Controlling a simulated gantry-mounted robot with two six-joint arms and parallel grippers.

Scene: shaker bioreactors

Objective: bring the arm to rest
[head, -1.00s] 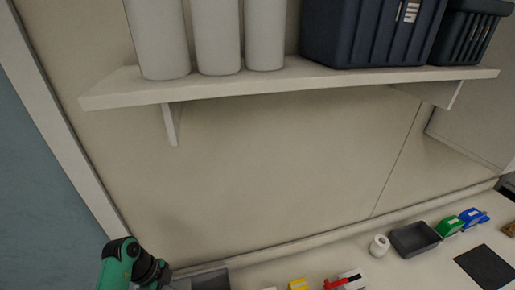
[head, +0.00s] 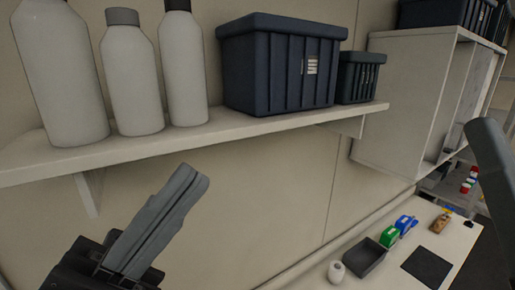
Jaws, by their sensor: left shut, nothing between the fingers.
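My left gripper (head: 190,182) rises from the lower left in the head view. Its two long grey fingers are shut against each other with nothing between them. It is in the air in front of the wall, below the shelf in the picture, and appears to touch nothing. A grey rounded piece at the right edge looks like part of my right gripper (head: 484,135). The rest of it is cut off, so I cannot tell its opening.
A wall shelf (head: 232,131) holds white bottles (head: 133,88) and dark blue bins (head: 282,65). An open white cabinet (head: 393,103) hangs at right. The bench (head: 365,279) below carries a grey tray (head: 362,260), a white roll (head: 336,272), green and blue boxes (head: 390,236) and a black mat (head: 427,267).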

